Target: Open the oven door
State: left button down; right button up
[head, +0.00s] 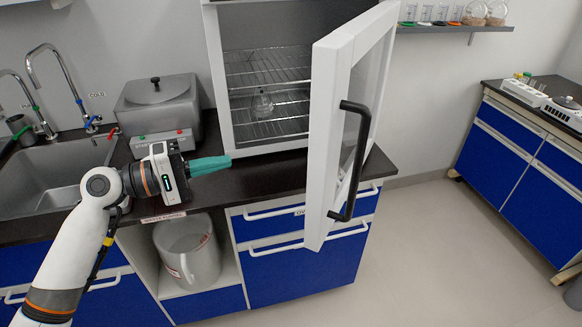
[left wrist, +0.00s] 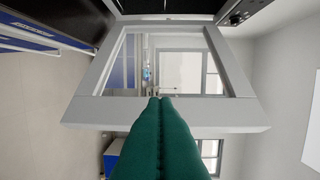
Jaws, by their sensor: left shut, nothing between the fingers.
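The white oven (head: 222,75) stands on the dark counter. My left gripper (head: 228,161) has green fingers, shut and empty, in front of the oven's lower left edge, left of the door and apart from the handle. In the left wrist view the shut fingers (left wrist: 160,100) point toward the door frame (left wrist: 190,115) and its glass pane. My right gripper is not in view.
A grey lidded bath (head: 158,103) stands left of the oven, near the sink (head: 45,180). A white bin (head: 188,255) sits under the counter beside blue drawers (head: 300,270). Floor right of the door is free; another blue cabinet (head: 520,165) stands at the far right.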

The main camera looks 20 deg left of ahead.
pick_arm(q)
jog(key=w+d+r+p, duration=0.1)
jog(key=d+p, duration=0.1)
jog(key=d, duration=0.5)
jog(key=w+d+r+m+h+p, duration=0.1)
jog(key=w+d+p, duration=0.1)
jog(key=d, duration=0.4)
jog(key=shift+w+d+r+g+p, duration=0.15)
jog(key=shift+d+r+g+p, duration=0.2)
jog(key=shift+p, duration=0.5)
jog(key=shift+f, duration=0.1)
